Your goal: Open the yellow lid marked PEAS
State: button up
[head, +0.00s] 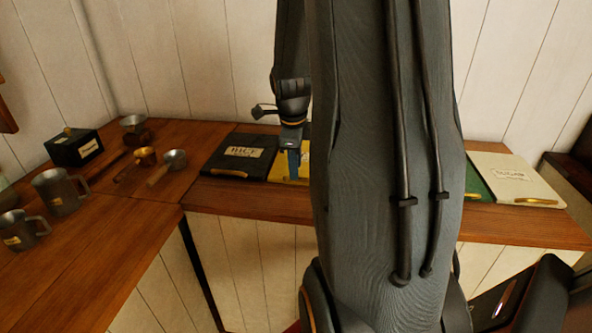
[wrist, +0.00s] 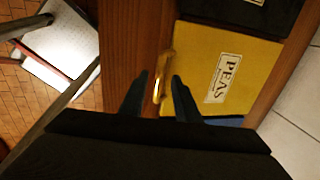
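The yellow lid marked PEAS (wrist: 245,75) lies closed and flat in the counter in the wrist view. Its brass handle (wrist: 164,68) runs along the lid's front edge. My gripper (wrist: 160,76) is open, with one dark blue finger on each side of the handle in the picture. I cannot tell whether the fingers touch the handle or hang above it. In the head view only a strip of the yellow lid (head: 280,172) shows. My gripper (head: 294,160) points down over it there, and my arm hides the rest.
A black RICE lid (head: 243,157) lies left of the yellow one. A green lid (head: 478,181) and a cream SUGAR lid (head: 515,178) lie to the right. Mugs (head: 60,191), a black box (head: 74,148) and small pans stand on the left counter. A plank wall is behind.

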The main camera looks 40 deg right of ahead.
jog(key=shift+w+d+f, duration=0.1)
jog(key=shift+f, duration=0.6)
jog(key=shift+w+d+f, duration=0.1)
jog(key=shift+f, duration=0.6)
grip_shut()
